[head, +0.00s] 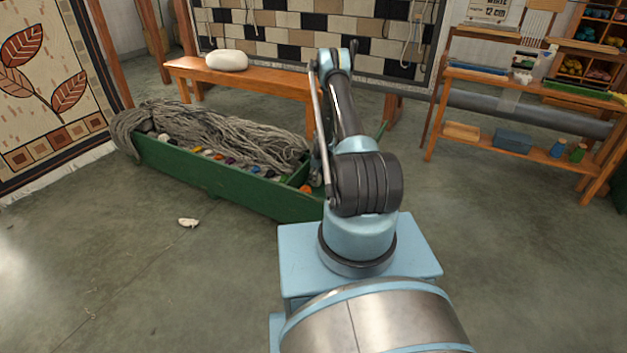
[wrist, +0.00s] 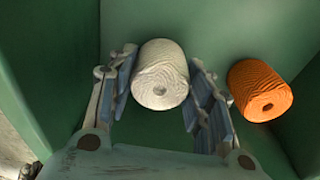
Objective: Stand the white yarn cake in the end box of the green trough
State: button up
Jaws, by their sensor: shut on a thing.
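The white yarn cake (wrist: 160,78) is between the two fingers of my gripper (wrist: 161,88) in the wrist view. The gripper is shut on it, and the cake's end with its centre hole faces the camera. Green walls and a green floor of the trough surround it in that view. An orange yarn cake (wrist: 261,91) lies to the right, apart from the gripper. In the head view the green trough (head: 215,182) runs along the floor; my arm hides its right end and my gripper. I cannot tell whether the white cake touches the trough floor.
Grey yarn (head: 215,135) fills much of the trough, with several coloured cakes along its front. A wooden bench (head: 255,78) with a white bundle (head: 226,60) stands behind. A small pale thing (head: 188,222) lies on the floor. A wooden shelf (head: 530,84) stands at right.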

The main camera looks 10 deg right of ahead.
jog(key=shift+f, duration=0.15)
jog(key=o, duration=1)
